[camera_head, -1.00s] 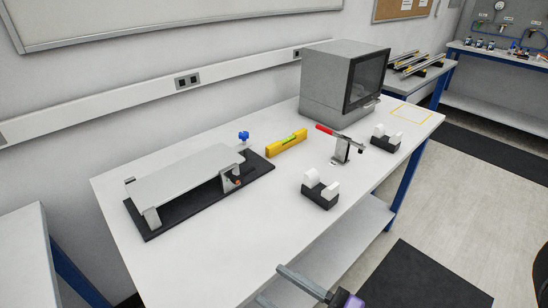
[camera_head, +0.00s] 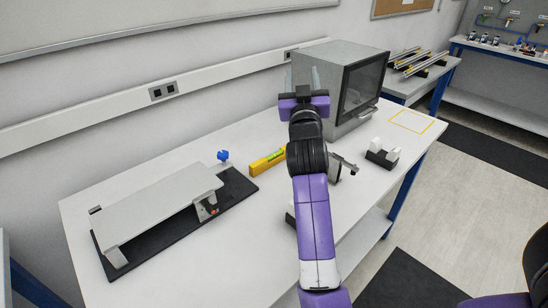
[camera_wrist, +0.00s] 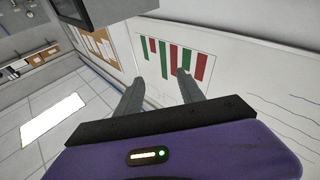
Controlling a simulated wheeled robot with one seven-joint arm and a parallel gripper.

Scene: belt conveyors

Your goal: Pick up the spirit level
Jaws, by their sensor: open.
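The yellow spirit level (camera_head: 267,161) with a green vial area lies on the white table, right of the black-based fixture. Its right end is close to my arm in the picture. My gripper (camera_head: 304,76) is raised above the table, in front of the grey box-shaped machine in the head view, with its fingers pointing up. In the wrist view my gripper (camera_wrist: 157,84) has its two grey fingers apart with nothing between them. The spirit level does not show in the wrist view, which faces the wall and a board with coloured bars.
The grey machine (camera_head: 338,75) stands behind. A toggle clamp (camera_head: 345,165) and a black-and-white roller holder (camera_head: 382,154) are at the right. My arm hides part of the table.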

